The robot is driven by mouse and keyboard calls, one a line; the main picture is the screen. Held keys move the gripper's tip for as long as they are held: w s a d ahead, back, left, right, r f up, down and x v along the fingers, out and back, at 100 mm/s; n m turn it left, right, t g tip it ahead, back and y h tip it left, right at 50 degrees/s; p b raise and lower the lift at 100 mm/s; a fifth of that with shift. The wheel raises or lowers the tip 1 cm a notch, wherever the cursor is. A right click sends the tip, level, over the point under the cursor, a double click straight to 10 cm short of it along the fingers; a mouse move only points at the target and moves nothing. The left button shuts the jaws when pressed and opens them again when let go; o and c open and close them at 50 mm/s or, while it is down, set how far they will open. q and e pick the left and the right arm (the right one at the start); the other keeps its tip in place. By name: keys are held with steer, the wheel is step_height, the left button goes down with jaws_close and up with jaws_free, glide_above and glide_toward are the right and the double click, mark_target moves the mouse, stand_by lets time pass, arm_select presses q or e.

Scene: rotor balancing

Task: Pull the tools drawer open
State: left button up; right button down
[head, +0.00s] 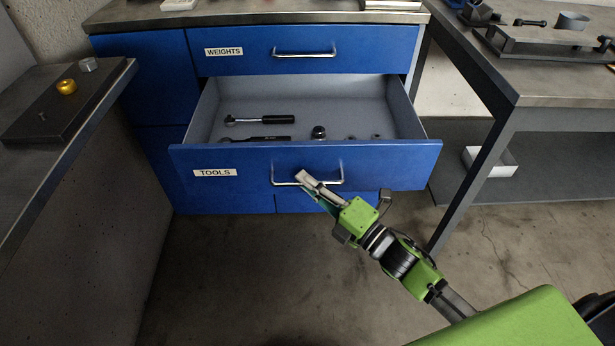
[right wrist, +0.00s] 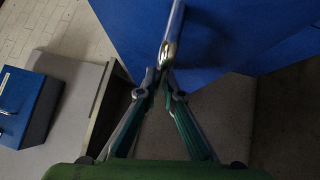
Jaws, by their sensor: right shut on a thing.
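The tools drawer (head: 255,160) is blue with a "TOOLS" label and stands pulled well out of the blue cabinet. Its inside shows a ratchet with a black handle (head: 260,120), a second dark-handled tool (head: 257,139), a socket (head: 319,132) and small parts. My right gripper (head: 306,180) is shut on the drawer's metal handle (head: 284,184), right of the handle's left end. In the right wrist view the fingers (right wrist: 162,80) close around the shiny handle bar (right wrist: 173,35). My left gripper is not in view.
The closed weights drawer (head: 375,50) is directly above. A bench with a dark plate (head: 62,110) and a gold piece (head: 66,87) stands at left. A grey table (head: 550,85) with a fixture stands at right, with a white box (head: 492,165) below. Floor before the drawer is clear.

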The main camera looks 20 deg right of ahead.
stand_by(0.3)
steer(key=c, duration=2.2)
jaws_free()
steer(key=shift+o, duration=0.2)
steer(key=shift+s, duration=0.1)
steer(key=v, duration=1.2)
